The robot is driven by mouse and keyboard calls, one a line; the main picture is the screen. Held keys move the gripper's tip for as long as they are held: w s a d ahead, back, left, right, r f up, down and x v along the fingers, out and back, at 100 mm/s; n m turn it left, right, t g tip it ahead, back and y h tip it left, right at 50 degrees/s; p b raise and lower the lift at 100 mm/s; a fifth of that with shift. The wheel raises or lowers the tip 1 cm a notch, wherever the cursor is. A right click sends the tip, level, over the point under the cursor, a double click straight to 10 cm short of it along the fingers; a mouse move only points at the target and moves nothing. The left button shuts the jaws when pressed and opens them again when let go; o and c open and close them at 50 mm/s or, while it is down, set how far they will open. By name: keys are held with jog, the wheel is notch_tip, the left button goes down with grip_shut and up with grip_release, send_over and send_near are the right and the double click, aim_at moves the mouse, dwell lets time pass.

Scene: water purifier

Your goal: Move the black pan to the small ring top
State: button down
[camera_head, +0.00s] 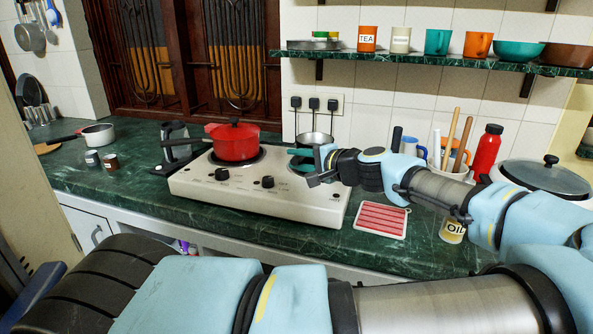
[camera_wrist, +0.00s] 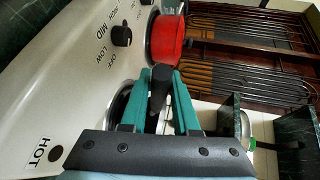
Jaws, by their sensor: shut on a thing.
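My gripper (camera_head: 300,158) is at the right side of the white two-ring stove (camera_head: 263,195). Its teal fingers (camera_wrist: 157,95) are shut on a black handle (camera_wrist: 158,85) in the wrist view. A small pan (camera_head: 315,140), metallic outside and dark within, shows just behind the fingers at the right ring; it seems to be the pan whose handle I hold. The arm hides part of it, and I cannot tell whether it touches the ring. The right ring (camera_wrist: 117,106) is partly visible beside the fingers. A red pot (camera_head: 232,142) sits on the left ring.
A dark grey item (camera_head: 175,141) stands left of the stove. A striped red mat (camera_head: 382,219) lies to its right. An oil jar (camera_head: 453,231), a red bottle (camera_head: 487,150) and a large lidded pot (camera_head: 541,177) stand further right. A shelf (camera_head: 430,59) with cups hangs above.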

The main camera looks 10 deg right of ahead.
jog(key=shift+f+p, duration=0.35)
jog(key=shift+f, duration=1.65)
jog(key=shift+f, duration=0.1)
jog(key=c, duration=0.7)
grip_release()
jog(key=shift+o, duration=0.2)
jog(key=shift+s+d, duration=0.1)
jog(key=shift+d, duration=0.05)
jog(key=v, duration=1.2)
